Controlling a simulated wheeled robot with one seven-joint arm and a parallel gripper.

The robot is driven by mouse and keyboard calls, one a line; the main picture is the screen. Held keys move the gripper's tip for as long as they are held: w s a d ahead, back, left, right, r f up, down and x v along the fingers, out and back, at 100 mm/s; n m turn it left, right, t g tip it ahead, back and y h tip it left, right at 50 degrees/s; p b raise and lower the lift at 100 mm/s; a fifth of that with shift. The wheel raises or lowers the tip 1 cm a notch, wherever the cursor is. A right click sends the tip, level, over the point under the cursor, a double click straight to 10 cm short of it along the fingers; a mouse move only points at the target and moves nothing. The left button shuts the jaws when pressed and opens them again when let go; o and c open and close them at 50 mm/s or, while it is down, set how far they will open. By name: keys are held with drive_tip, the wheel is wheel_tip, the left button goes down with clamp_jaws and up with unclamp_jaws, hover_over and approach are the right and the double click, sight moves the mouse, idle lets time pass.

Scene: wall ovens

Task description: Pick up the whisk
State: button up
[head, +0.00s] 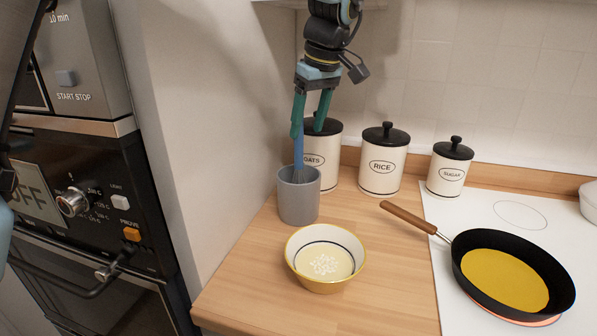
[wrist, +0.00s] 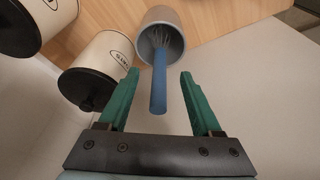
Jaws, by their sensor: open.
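The whisk (head: 298,152) has a blue handle and stands upright in a grey cylindrical holder (head: 299,200) on the wooden counter. In the wrist view the whisk's blue handle (wrist: 159,82) points up towards the camera, with its wires inside the grey holder (wrist: 150,42). My gripper (head: 311,128) has green fingers pointing down above the holder, at the height of the upper handle. In the wrist view my gripper (wrist: 159,75) is open, with the handle between its two fingers. A gap shows on each side of the handle.
Canisters labelled OATS (head: 316,150), RICE (head: 383,162) and SUGAR (head: 450,168) stand behind and to the right. A bowl (head: 325,262) stands in front of the holder. A pan (head: 510,275) sits on the white hob. A wall (head: 225,120) rises close on the left.

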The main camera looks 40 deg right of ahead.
drive_tip(key=shift+w, duration=0.3)
drive_tip(key=p, duration=0.2)
hover_over(299, 167)
drive_tip(key=w, duration=0.1)
drive_tip(key=shift+d+f, duration=0.2)
drive_tip(key=shift+f, duration=1.05)
drive_tip(key=shift+d+f, duration=0.2)
drive_tip(key=shift+f, duration=1)
drive_tip(key=shift+c, duration=0.4)
clamp_jaws()
